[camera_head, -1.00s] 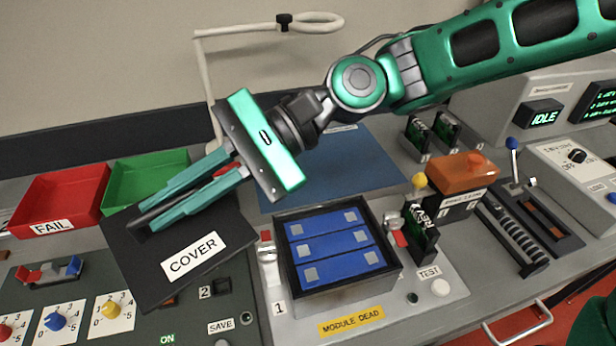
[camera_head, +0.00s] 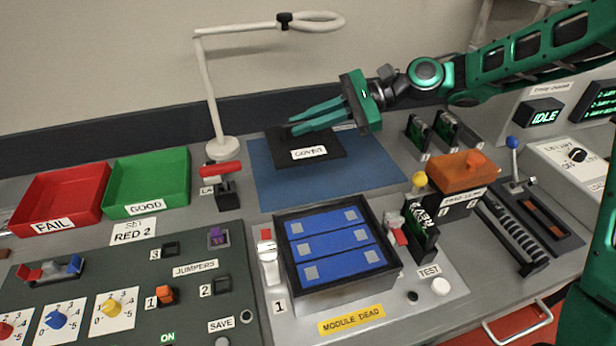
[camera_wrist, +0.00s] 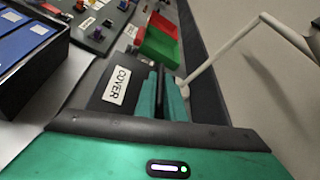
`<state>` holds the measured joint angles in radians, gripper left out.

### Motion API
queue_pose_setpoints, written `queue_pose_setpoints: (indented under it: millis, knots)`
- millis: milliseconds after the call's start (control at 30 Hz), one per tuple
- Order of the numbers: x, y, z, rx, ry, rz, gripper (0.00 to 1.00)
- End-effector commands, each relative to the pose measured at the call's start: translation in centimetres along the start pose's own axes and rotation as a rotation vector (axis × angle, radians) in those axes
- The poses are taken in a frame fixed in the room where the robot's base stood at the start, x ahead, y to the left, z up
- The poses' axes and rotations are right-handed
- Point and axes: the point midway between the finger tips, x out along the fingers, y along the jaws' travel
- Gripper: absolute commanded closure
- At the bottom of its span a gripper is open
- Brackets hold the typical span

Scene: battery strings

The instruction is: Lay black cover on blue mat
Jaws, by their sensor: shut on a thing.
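The black cover (camera_head: 326,150), with a white COVER label, is at the back of the bench over the blue mat (camera_head: 283,190). My gripper (camera_head: 297,130) is shut on the cover's raised black handle, and the fingers come in from the right. In the wrist view the cover (camera_wrist: 98,97) lies flat below the fingers, and the handle shows between the two teal fingers (camera_wrist: 161,85). The cover looks level and inside the mat's outline. I cannot tell whether its underside touches the mat.
A white lamp stand (camera_head: 222,146) rises just left of the mat. A red-handled switch (camera_head: 228,180) stands at the mat's left edge. The open module box with blue cells (camera_head: 334,285) is in front. Red (camera_head: 62,200) and green (camera_head: 148,183) trays sit at left.

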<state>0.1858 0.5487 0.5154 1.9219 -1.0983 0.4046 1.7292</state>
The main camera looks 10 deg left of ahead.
Motion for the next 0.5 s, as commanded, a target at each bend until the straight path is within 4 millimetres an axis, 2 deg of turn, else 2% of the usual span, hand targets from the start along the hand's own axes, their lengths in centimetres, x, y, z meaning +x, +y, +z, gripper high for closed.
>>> queue_pose_setpoints:
  millis: [133, 400, 500]
  knots:
    - [-0.4, 0.0, -1.5, 0.011, 0.007, -0.007, 1.00]
    - [1.1, 1.9, -5.2, 0.013, 0.007, -0.006, 1.00]
    - [1.5, 2.2, -6.0, 0.011, 0.007, -0.006, 1.00]
